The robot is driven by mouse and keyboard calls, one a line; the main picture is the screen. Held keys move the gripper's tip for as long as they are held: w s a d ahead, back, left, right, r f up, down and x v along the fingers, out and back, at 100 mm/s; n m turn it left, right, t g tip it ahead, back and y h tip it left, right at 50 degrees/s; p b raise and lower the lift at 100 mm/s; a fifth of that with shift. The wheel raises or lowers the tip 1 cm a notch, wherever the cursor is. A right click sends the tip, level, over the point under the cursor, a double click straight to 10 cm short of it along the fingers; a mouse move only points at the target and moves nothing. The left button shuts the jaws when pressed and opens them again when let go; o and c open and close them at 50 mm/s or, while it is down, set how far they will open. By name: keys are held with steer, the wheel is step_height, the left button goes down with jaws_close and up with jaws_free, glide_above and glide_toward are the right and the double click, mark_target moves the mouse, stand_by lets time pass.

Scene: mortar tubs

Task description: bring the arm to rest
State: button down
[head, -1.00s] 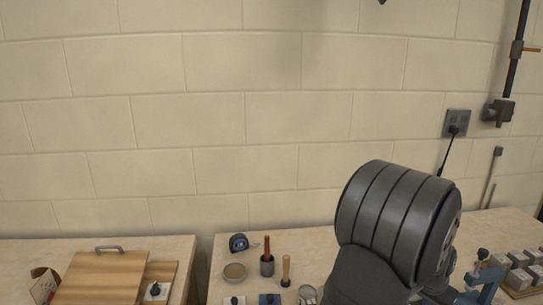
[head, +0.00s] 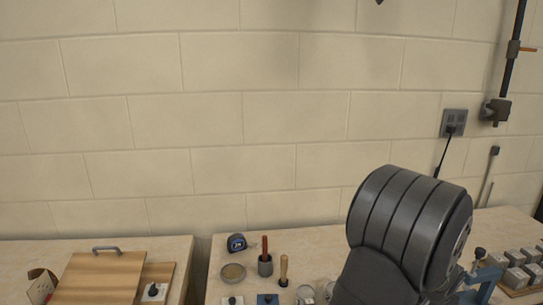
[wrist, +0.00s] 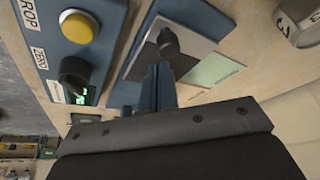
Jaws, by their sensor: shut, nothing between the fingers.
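My arm (head: 408,228) shows in the head view as a large dark grey ringed joint at the lower right, over the right bench. My gripper (wrist: 165,128) shows in the wrist view as a wide dark body with screws across the bottom. It is shut with nothing held. Beyond it is a blue box (wrist: 60,58) with a yellow button, a black knob and a small green display. My gripper is hidden from the head view behind or below the arm.
The right bench (head: 222,272) holds a tape measure (head: 236,242), a round tin (head: 233,272), a pot with a red-handled tool (head: 265,263) and several grey cubes (head: 515,272). The left bench carries a wooden board (head: 100,277). A plain block wall (head: 240,120) stands behind.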

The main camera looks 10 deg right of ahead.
steer(key=shift+s+d+f, duration=0.1)
steer(key=shift+d+f, duration=0.05)
steer(key=shift+f, duration=0.5)
steer(key=shift+a, duration=1.05)
steer(key=c, duration=0.7)
jaws_free()
steer(key=shift+a, duration=0.15)
steer(key=o, duration=0.3)
steer(key=shift+r, duration=0.15)
steer(key=o, duration=0.4)
step_height(320, 180, up, 7)
steer(key=w+d+m+g+y, duration=0.1)
steer(key=w+d+m, duration=0.1)
steer(key=m, duration=0.1)
steer(key=shift+w+d+m+y, duration=0.3)
steer(key=shift+d+m+y, duration=0.1)
step_height(320, 180, up, 8)
steer(key=m+g+y, duration=0.1)
steer(key=m+g, duration=0.1)
steer(key=m, duration=0.3)
step_height(320, 180, down, 9)
steer(key=shift+s+d+f, duration=0.2)
steer(key=shift+d, duration=0.1)
